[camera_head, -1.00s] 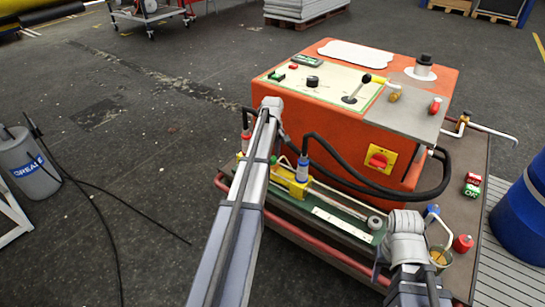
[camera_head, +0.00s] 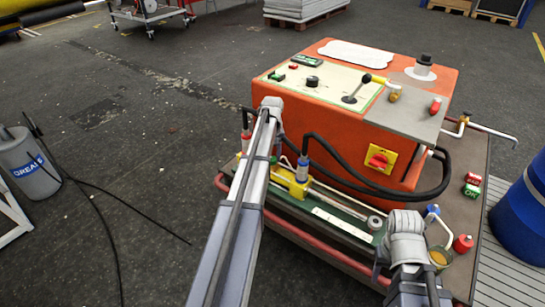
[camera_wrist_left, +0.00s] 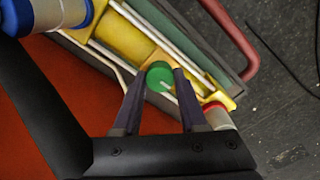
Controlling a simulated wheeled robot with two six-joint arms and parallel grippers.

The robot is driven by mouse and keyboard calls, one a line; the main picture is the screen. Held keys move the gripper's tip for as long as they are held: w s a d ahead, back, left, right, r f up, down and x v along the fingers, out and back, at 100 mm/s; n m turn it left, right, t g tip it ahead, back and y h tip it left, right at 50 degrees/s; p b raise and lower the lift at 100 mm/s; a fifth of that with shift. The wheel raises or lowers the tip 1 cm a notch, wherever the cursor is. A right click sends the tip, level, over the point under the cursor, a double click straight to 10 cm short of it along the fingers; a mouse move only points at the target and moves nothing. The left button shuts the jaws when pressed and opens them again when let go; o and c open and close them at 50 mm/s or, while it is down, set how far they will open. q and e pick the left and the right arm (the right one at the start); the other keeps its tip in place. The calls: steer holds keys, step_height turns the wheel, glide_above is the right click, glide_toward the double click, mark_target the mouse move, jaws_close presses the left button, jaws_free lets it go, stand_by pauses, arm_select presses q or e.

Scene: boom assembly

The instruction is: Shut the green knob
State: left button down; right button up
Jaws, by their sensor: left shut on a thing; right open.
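The green knob (camera_wrist_left: 159,73) is a round green disc with a pale mark, on the yellow block (camera_wrist_left: 125,38) in the left wrist view. My left gripper (camera_wrist_left: 159,77) is shut on it, one dark fingertip on each side. In the head view the yellow block (camera_head: 291,182) sits low at the front of the orange machine (camera_head: 340,130). My left arm covers the knob and most of that gripper there. My right arm's wrist (camera_head: 405,238) is at the lower right, apart from the block; its fingertips are hard to make out.
A black hose (camera_head: 385,192) loops across the orange front past a red-and-yellow switch (camera_head: 379,159). Blue-capped fittings (camera_head: 303,168) stand close to the block. A red rail (camera_head: 300,237) runs along the cart's front edge. A blue drum (camera_head: 522,215) stands at the right.

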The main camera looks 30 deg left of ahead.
mark_target(273, 158)
stand_by(0.3)
arm_select(q)
steer(key=shift+c, duration=2.2)
jaws_free()
step_height(273, 158, up, 8)
steer(key=p, duration=0.8)
steer(key=shift+f, duration=0.1)
steer(key=s+d+r+m+p, duration=0.2)
steer(key=s+d+r+p, duration=0.15)
steer(key=d, duration=0.45)
steer(key=s+d+r+m+p, duration=0.1)
steer(key=s+d+r+p, duration=0.1)
steer(key=d+r+p, duration=0.4)
steer(key=s+d+r+m+p, duration=0.4)
steer(key=s+d+r+p, duration=0.3)
steer(key=s+d, duration=0.3)
steer(key=s+d+r+m+y+p, duration=0.1)
steer(key=s+d+r+m+p, duration=0.4)
steer(key=d, duration=0.8)
steer(key=s+r+p, duration=0.3)
steer(key=s, duration=0.2)
steer(key=shift+s+d+r, duration=0.15)
steer(key=shift+d+r, duration=0.1)
steer(key=shift+r, duration=0.05)
